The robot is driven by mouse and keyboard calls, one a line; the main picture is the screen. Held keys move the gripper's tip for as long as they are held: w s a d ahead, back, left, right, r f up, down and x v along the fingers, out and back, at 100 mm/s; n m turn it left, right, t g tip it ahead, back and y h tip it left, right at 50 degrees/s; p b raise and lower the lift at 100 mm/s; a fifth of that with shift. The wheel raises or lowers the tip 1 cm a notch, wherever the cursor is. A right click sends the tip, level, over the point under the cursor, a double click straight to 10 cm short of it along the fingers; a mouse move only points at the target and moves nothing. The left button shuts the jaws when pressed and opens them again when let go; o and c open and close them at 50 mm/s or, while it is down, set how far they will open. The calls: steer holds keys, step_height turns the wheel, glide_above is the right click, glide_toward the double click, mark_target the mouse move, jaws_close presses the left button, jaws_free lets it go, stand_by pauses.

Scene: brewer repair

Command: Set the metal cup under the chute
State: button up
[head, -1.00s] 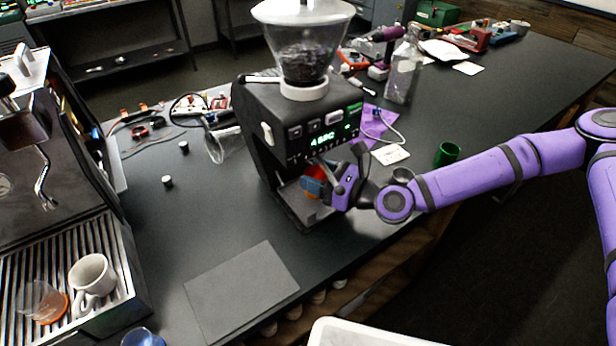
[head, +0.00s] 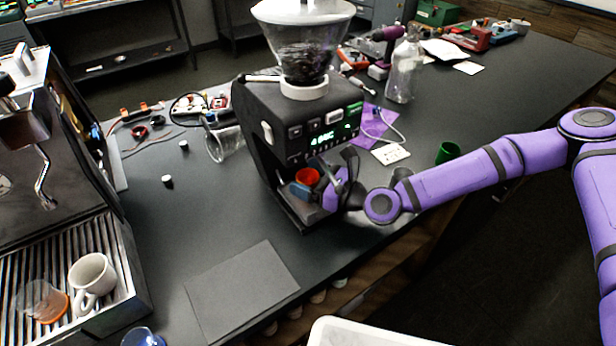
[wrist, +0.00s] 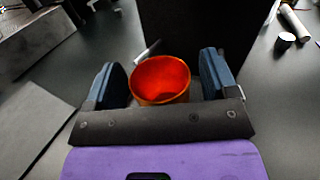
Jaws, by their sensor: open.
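The cup (head: 307,177) is orange-red with a shiny wall, and I take it for the metal cup. It stands upright on the low base of the black grinder (head: 294,130), below its front panel; the chute itself is hidden. My gripper (head: 318,190) is open, low in front of the grinder. In the wrist view the cup (wrist: 160,80) sits between the spread blue fingertips of my gripper (wrist: 163,82), with a gap visible on both sides. The cup's lower part is hidden in the head view by my gripper.
A green cup (head: 447,152), a glass bottle (head: 405,70) and a white card (head: 390,154) are right of the grinder. A glass vessel (head: 226,143) lies on its left. A flat dark grey mat (head: 242,290) lies in front. An espresso machine (head: 60,200) holds a white mug (head: 92,280).

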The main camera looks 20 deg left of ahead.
steer(key=shift+d+r, duration=0.1)
steer(key=shift+r, duration=0.05)
steer(key=v, duration=1.1)
steer(key=shift+s+d, duration=0.2)
steer(key=shift+d, duration=0.2)
steer(key=shift+c, duration=0.3)
stand_by(1.7)
